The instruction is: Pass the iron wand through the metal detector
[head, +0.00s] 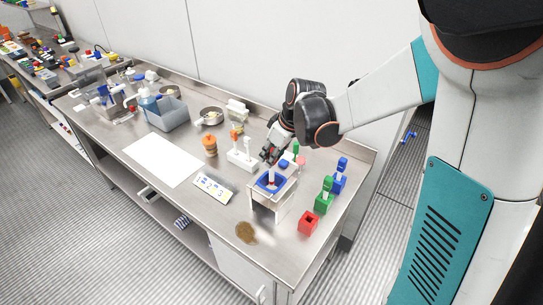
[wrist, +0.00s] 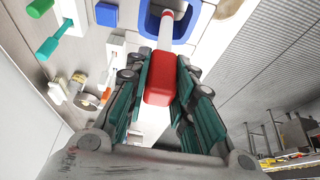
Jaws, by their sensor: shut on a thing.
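My gripper (head: 271,160) is shut on a wand with a red handle (wrist: 161,79). The wand's pale rod (wrist: 168,27) points away from the gripper toward the opening of a blue square ring. The ring (wrist: 207,14) tops a clear and white stand, which I take as the metal detector (head: 271,184). In the head view the gripper is just above this ring, with the pale rod at its opening. How deep the rod reaches is hard to tell. Whether this wand is the iron one is not marked.
To the right stand a red block with an open top (head: 308,223), a green block (head: 322,203) and a blue block (head: 338,184). A white rack (head: 241,160) is left of the detector. A labelled panel (head: 213,188) and a brown patch (head: 246,232) lie nearer the front edge.

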